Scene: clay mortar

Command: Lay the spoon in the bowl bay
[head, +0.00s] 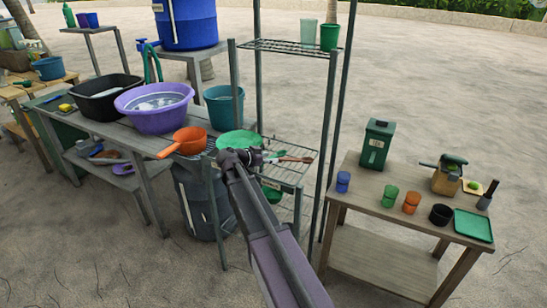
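My arm reaches from the lower edge to the wire rack (290,176), and its dark end, my gripper (258,158), is over the rack's middle shelf. Its fingers are too small and hidden to tell whether they are open or shut. A long brown utensil (295,159), perhaps the spoon, shows just right of my gripper, with small green and white pieces beside it. I cannot tell whether it is held. A green round dish or bowl (238,142) is just behind my gripper. I cannot make out which part of the rack is the bowl bay.
The left bench holds a purple basin (154,106), a black tub (98,97) and an orange pan (187,142), handle toward me. The right table (370,195) holds cups, a green bin (377,145) and a green tray (473,226). Rack posts stand close around my arm.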

